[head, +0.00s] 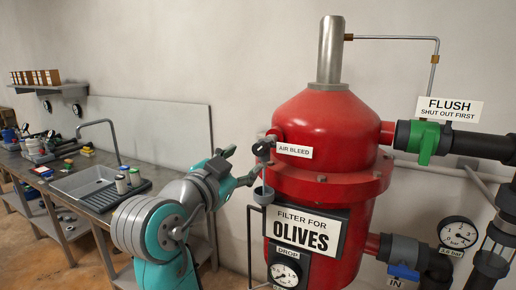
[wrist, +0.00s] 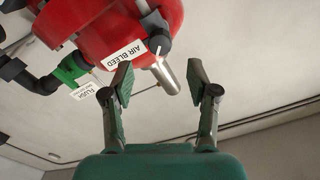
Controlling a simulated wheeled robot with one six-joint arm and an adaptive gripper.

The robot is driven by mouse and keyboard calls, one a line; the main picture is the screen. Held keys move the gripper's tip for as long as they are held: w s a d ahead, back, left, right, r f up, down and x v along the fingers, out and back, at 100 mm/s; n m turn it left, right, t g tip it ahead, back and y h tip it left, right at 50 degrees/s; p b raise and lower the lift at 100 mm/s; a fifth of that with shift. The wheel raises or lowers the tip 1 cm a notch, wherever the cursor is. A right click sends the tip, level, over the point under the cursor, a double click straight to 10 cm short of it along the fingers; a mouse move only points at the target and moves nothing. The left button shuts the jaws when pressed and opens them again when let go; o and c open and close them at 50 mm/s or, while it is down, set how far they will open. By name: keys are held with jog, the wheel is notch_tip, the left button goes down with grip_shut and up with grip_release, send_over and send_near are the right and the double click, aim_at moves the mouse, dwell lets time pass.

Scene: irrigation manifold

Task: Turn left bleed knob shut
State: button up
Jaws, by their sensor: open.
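The bleed knob (head: 262,148) is a small dark knob on the left side of the red filter tank (head: 322,120), beside an AIR BLEED label (head: 294,151). In the wrist view the knob (wrist: 158,43) is round and dark with a pale mark, just beyond my fingertips. My gripper (head: 241,165) is open and empty, a little left of the knob and slightly below it. Its two fingers (wrist: 160,68) are spread wide in the wrist view, apart from the knob. Only this one bleed knob is visible.
A grey cup (head: 263,194) hangs under the knob. A green flush valve (head: 424,142) and dark pipes are at right, with a blue-handled valve (head: 403,271) below. A gauge (head: 285,272) sits under the OLIVES sign. A workbench with a sink (head: 85,181) stands at left.

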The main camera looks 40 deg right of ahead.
aim_at(258, 150)
jog(key=x, duration=0.8)
jog(key=shift+w+d, duration=0.2)
jog(key=shift+d, duration=0.15)
grip_shut()
